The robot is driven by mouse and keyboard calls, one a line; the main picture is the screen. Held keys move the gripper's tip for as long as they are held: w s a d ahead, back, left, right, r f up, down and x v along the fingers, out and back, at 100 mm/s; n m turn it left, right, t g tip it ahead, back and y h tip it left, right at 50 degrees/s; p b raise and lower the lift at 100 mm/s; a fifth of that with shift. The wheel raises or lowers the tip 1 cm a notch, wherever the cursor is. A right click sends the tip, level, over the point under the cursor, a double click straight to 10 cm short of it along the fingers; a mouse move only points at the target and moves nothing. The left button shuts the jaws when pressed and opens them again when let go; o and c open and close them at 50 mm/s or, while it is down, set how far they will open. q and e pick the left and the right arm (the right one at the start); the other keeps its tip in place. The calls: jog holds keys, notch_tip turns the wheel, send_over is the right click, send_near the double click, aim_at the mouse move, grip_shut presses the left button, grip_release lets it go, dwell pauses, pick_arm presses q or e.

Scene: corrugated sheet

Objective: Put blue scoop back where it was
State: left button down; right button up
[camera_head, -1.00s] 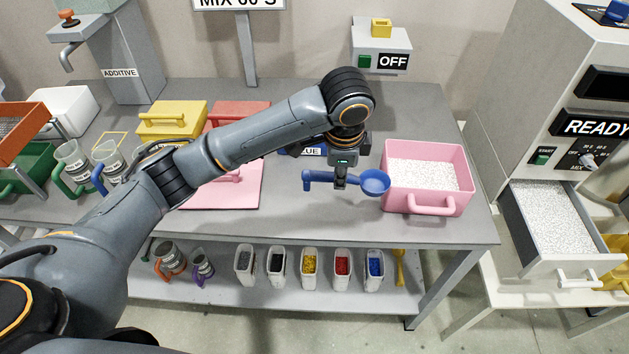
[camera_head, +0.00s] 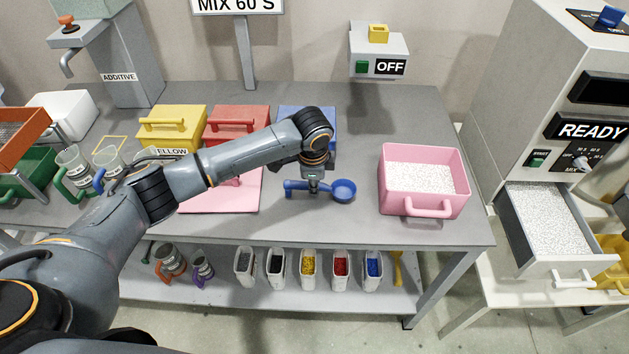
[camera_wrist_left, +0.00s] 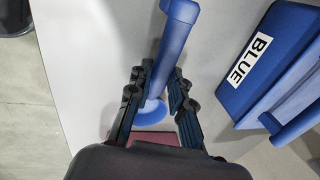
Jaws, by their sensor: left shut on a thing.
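The blue scoop (camera_head: 344,191) is held over the grey table, left of the pink bin, with its round bowl to the right and its handle to the left. My left gripper (camera_head: 314,187) is shut on the scoop's handle. In the left wrist view the blue scoop (camera_wrist_left: 178,40) runs down between the fingers of my left gripper (camera_wrist_left: 155,103). Whether the scoop touches the table is hard to tell. The blue box (camera_head: 291,113) stands just behind, partly hidden by my arm; its BLUE label shows in the wrist view (camera_wrist_left: 250,61). My right gripper is not in view.
The pink bin (camera_head: 424,207) of white granules stands at the table's right. A pink sheet (camera_head: 222,203) lies left of the scoop. Red (camera_head: 236,113) and yellow (camera_head: 174,117) boxes stand behind. Clear table (camera_head: 345,222) lies in front of the scoop.

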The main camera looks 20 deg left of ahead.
pick_arm(q)
jog(key=shift+f, duration=0.15)
jog(key=c, duration=1.2)
grip_release()
jog(key=v, duration=1.2)
